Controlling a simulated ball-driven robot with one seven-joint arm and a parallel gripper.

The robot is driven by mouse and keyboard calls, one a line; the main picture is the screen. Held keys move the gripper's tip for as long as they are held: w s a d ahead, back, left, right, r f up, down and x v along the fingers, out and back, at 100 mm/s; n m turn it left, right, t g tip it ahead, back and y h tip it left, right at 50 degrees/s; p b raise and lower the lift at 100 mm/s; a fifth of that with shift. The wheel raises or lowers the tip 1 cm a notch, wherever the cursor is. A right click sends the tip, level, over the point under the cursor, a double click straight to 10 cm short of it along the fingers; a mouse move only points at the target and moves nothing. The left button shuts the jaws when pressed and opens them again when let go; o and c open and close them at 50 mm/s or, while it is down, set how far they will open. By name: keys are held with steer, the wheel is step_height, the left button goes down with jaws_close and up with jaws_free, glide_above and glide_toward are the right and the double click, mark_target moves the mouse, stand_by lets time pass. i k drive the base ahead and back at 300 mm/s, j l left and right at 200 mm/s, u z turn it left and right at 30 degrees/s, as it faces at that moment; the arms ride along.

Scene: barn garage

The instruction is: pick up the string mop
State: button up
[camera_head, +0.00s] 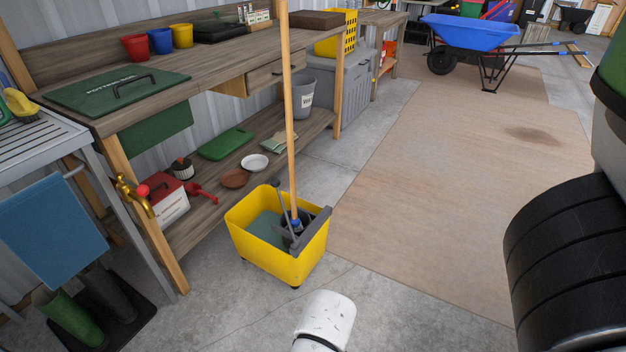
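The string mop (289,120) stands almost upright in a yellow mop bucket (290,262) on the concrete floor. Its long wooden handle rises past the top edge of the view. A blue fitting shows at the handle's lower end, by the grey wringer (318,228). The mop's strings are hidden inside the bucket. A white rounded part, which looks like my arm, shows at the bottom centre, in front of the bucket and apart from it in the picture. My gripper itself is not in view.
A wooden workbench (225,60) with a loaded lower shelf runs behind the bucket. A grey table (40,140) stands at left, black tyres (570,265) at right. A blue wheelbarrow (475,32) is far back. The brown mat (440,180) right of the bucket is clear.

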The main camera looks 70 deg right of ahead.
mark_target(295, 222)
steer(key=z, duration=1.3)
steer(key=i+l+u, duration=0.1)
steer(key=i+l, duration=0.05)
